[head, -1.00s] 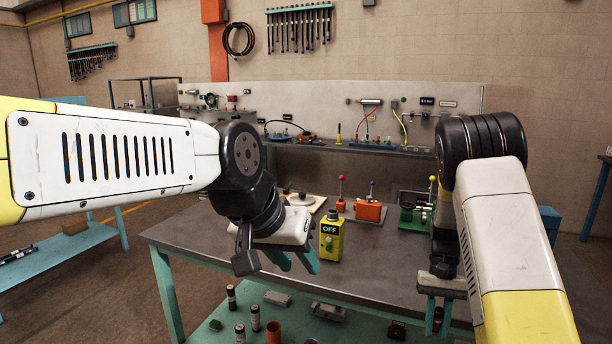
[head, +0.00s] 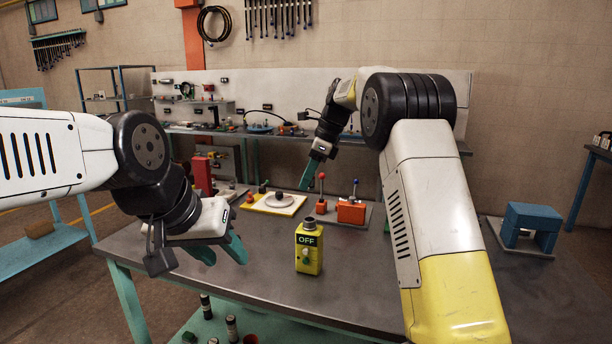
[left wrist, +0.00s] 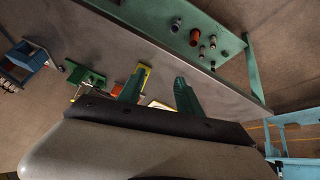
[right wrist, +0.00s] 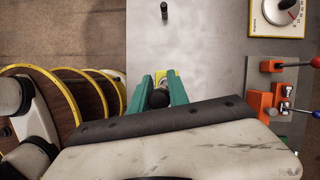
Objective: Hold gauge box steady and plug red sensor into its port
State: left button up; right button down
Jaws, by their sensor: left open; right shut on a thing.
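The yellow gauge box (head: 308,258), marked OFF, stands upright on the table with a dark round port on top. My left gripper (head: 222,250) is open and empty, left of the box and apart from it. Its spread teal fingers (left wrist: 159,88) show in the left wrist view. My right gripper (head: 306,178) is above the table, behind the box in the head view. It is shut on a dark cylindrical piece (right wrist: 160,98), likely the red sensor; its red is not clearly seen. A yellow patch, likely the box, shows beyond the fingertips in the right wrist view (right wrist: 171,76).
An orange block with levers (head: 350,213) stands behind and right of the box. A pale plate with a dial (head: 273,204) lies behind it. A blue block (head: 532,222) stands at the right. The tabletop around the box is clear.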

pick_arm(q)
jog(key=shift+o, duration=1.1)
jog(key=shift+w+a, duration=0.1)
jog(key=shift+w, duration=0.25)
jog(key=w+a+f+m+t+y, duration=0.1)
jog(key=w+a+f+y, duration=0.1)
jog(key=w, duration=0.8)
jog(key=m+t+h, duration=0.6)
jog(key=t+h, duration=0.1)
jog(key=h, duration=0.4)
send_near(313, 221)
jog(key=x, duration=1.1)
jog(key=shift+a, duration=0.1)
grip_shut()
